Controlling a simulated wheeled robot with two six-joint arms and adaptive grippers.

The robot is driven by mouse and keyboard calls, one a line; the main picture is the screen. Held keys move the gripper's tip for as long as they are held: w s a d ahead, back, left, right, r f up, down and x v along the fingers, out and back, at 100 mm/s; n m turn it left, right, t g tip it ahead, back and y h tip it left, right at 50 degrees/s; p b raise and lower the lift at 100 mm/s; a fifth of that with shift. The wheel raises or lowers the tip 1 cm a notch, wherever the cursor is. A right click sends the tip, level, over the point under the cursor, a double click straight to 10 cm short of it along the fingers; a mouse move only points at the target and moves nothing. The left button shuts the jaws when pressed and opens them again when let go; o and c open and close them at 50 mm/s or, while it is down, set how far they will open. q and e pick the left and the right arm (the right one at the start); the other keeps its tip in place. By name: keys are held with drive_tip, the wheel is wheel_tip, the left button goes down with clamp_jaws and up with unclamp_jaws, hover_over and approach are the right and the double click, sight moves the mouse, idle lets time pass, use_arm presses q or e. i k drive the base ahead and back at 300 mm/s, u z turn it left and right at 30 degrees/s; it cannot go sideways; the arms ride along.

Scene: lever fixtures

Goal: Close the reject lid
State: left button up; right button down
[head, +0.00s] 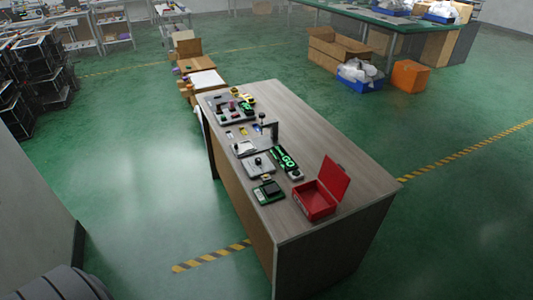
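Neither of my grippers is in view, and nothing touches the box or lid.
Several small devices share the bench, including a green-lit GO panel (286,163), a small dark-screened device (268,192) and a grey lever plate (258,167). Green floor is open around the bench.

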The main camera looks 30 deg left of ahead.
sight(334, 177)
drive_tip(key=u, duration=0.85)
drive_tip(key=i, duration=0.45)
